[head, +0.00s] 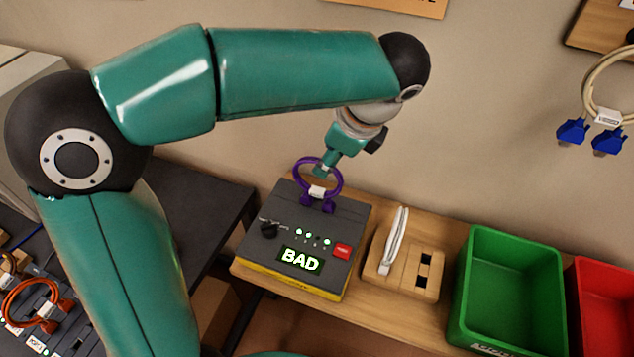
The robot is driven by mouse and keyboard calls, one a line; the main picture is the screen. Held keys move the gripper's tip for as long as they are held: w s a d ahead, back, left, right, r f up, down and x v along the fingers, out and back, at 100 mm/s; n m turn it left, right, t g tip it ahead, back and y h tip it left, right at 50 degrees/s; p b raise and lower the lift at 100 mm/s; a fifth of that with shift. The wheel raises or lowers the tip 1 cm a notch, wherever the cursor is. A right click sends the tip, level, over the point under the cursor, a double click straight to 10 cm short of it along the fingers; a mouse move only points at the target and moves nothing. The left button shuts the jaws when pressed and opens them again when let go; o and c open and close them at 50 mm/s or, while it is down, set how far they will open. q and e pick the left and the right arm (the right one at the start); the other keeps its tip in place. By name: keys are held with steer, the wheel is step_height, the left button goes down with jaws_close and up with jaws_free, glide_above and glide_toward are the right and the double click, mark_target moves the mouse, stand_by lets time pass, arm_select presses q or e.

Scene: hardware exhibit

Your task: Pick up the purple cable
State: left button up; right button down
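The purple cable (300,170) is a small loop with a white tag and two purple plugs. Its plugs are at the back part of the dark tester box (262,215), and the loop stands up from there. The box's screen reads "BAD". My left gripper (321,172) comes down from above and behind, with its tip at the loop, overlapping it in this view. Whether its fingers are closed on the cable cannot be made out. My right gripper is not in view.
A wooden holder (383,281) with a white item stands right of the tester. A green bin (555,300) and a red bin (600,310) are further right. A blue-plugged cable (590,85) hangs on the wall. An orange cable (15,292) lies at lower left.

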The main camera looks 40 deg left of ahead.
arm_select(q)
steer(key=shift+a+p+x, duration=0.25)
steer(key=shift+p+x, duration=0.15)
steer(key=shift+x, duration=2.3)
steer(key=shift+w+r, duration=0.15)
steer(key=shift+r, duration=0.05)
jaws_close()
